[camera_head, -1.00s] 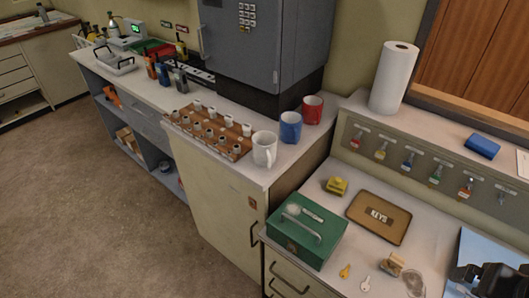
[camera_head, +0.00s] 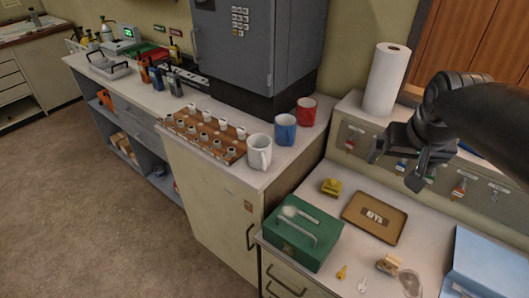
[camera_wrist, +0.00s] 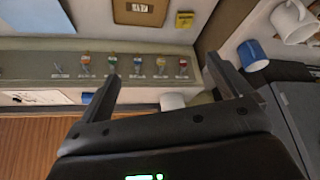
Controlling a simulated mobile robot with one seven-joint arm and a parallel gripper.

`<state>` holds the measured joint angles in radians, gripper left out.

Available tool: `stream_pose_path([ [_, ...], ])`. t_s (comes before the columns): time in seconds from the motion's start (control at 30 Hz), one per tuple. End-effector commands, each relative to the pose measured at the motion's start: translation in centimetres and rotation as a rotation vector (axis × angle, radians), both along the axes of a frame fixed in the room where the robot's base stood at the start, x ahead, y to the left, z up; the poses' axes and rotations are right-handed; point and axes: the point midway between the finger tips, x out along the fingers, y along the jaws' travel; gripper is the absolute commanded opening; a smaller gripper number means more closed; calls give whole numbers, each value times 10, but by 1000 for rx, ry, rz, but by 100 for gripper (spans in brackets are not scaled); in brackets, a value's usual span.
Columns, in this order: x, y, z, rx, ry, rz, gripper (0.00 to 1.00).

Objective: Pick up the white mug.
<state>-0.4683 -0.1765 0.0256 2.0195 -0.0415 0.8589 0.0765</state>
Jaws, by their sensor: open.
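The white mug (camera_head: 259,152) stands upright near the front corner of the cream cabinet top, beside the wooden rack of small white-topped pieces. It also shows at the upper right of the wrist view (camera_wrist: 293,22). My gripper (camera_head: 395,172) is open and empty at the right of the head view, in front of the key-hook panel and well apart from the mug. In the wrist view its two fingers (camera_wrist: 163,70) are spread, with nothing between them but the panel behind.
A blue mug (camera_head: 285,129) and a red mug (camera_head: 307,110) stand behind the white mug. The wooden rack (camera_head: 205,136) lies to its left, and a grey cabinet (camera_head: 250,50) rises behind. A green box (camera_head: 303,236) and key tray (camera_head: 375,217) lie on the lower desk; a paper-towel roll (camera_head: 386,80) stands above.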

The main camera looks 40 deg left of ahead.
Motion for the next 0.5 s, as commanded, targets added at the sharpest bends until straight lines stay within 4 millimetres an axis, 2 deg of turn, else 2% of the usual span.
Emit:
stream_pose_path([
  [0.03,8,29,-4,-4,7,44,94],
  [0.23,22,135,-23,-10,22,185,94],
  [0.4,15,228,-48,-17,35,302,94],
  [0.5,4,275,-64,-18,40,359,94],
])
